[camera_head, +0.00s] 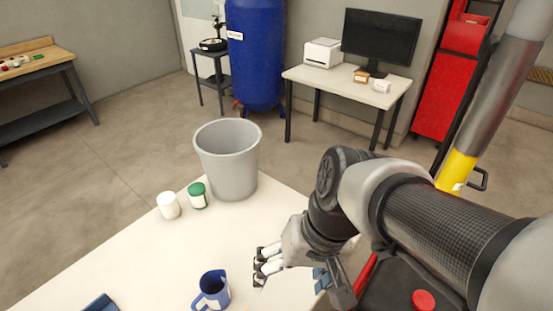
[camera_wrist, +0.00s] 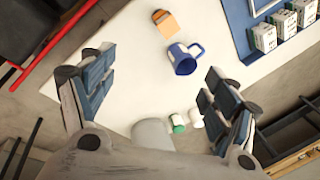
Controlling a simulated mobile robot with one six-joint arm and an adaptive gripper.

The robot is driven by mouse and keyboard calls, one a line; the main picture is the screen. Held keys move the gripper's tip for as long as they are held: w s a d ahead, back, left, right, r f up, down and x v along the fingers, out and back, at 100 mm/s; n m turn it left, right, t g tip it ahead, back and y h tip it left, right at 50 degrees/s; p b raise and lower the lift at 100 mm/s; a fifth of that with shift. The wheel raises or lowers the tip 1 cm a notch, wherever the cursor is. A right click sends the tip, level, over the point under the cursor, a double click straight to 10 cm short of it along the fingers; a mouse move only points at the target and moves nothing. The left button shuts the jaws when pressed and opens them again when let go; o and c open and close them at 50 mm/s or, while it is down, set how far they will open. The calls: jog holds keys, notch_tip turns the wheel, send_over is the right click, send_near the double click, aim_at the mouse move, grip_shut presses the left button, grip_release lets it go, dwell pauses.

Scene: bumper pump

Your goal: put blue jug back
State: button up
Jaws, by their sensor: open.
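The blue jug (camera_head: 213,289) stands on the white table near the front edge of the head view, with its handle toward the lower left.
A grey bin (camera_head: 228,165) stands at the table's far end, beside a green-lidded jar (camera_head: 198,196) and a white jar (camera_head: 168,206). An orange-brown box (camera_wrist: 165,23) is near the jug. The table's middle (camera_head: 165,255) is clear.

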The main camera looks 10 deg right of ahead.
jog(key=s+d+r+n+t+h, duration=0.2)
jog(key=d+r+t, duration=0.1)
jog(key=d+r, duration=0.1)
jog(key=shift+s+d+h, duration=0.2)
jog(key=shift+s+h, duration=0.05)
jog(key=shift+h, duration=0.05)
jog(key=shift+r, duration=0.1)
jog(key=shift+c, duration=0.5)
